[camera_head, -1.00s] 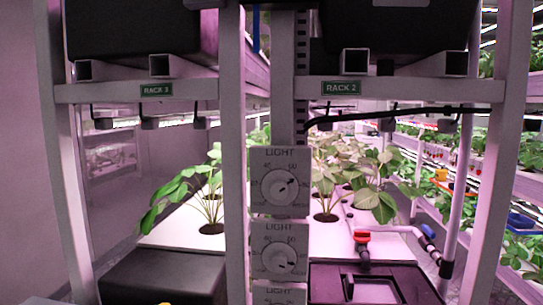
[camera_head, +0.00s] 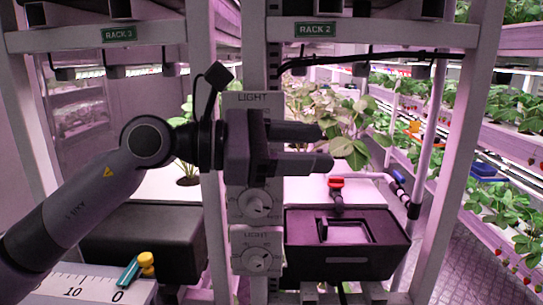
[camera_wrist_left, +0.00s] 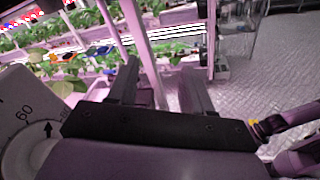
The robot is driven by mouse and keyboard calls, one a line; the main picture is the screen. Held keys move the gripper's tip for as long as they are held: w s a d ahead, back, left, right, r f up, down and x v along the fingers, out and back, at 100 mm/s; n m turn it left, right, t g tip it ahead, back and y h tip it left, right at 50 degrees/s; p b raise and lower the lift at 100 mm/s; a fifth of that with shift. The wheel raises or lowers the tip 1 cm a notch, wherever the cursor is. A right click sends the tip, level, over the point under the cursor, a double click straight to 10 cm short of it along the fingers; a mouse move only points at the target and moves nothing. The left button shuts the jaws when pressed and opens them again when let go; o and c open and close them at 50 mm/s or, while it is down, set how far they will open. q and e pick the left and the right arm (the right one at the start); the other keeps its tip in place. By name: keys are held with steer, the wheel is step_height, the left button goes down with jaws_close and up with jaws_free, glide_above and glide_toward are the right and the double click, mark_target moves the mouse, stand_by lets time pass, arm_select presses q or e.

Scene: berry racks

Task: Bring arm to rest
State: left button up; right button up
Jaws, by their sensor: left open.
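My left gripper (camera_head: 325,147) reaches in from the left in the head view. It is in front of the stacked LIGHT dial panels, its two dark fingers apart and pointing right, with nothing between them. The top dial is hidden behind it. In the left wrist view the gripper fingers (camera_wrist_left: 158,85) are also apart and empty, and a dial panel (camera_wrist_left: 22,105) shows close by at the left edge. The lower LIGHT dials (camera_head: 256,205) and (camera_head: 257,259) show below the gripper in the head view.
The rack post (camera_head: 205,240) stands behind my arm. A black box (camera_head: 345,262) and a red valve (camera_head: 336,183) are at lower right. A white scale (camera_head: 90,289) with a teal and yellow item (camera_head: 137,268) is at lower left. Plant shelves line the right aisle.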

arm_select(q)
steer(key=a+f+m+t+y, duration=0.4)
steer(key=a+f+m+t, duration=0.15)
steer(key=f+m, duration=0.5)
steer(key=s+a+f+m+t+y, duration=0.1)
steer(key=a+f+m+t+y, duration=0.25)
steer(key=a+f+m, duration=0.65)
steer(key=a+f+m+t+y, duration=0.25)
steer(key=f+m+t, duration=0.35)
steer(key=f, duration=0.9)
steer(key=s+a+f+n+g+y, duration=0.2)
steer(key=s+a+f+n+g, duration=0.1)
steer(key=s+f, duration=0.5)
steer(key=s+a+f+n+g+y, duration=0.2)
steer(key=s+f+n, duration=0.4)
steer(key=s+f, duration=0.3)
steer(key=a+f+g, duration=0.1)
steer(key=g, duration=0.1)
steer(key=shift+a+g+y, duration=0.3)
steer(key=shift+a, duration=0.05)
steer(key=shift+c, duration=0.8)
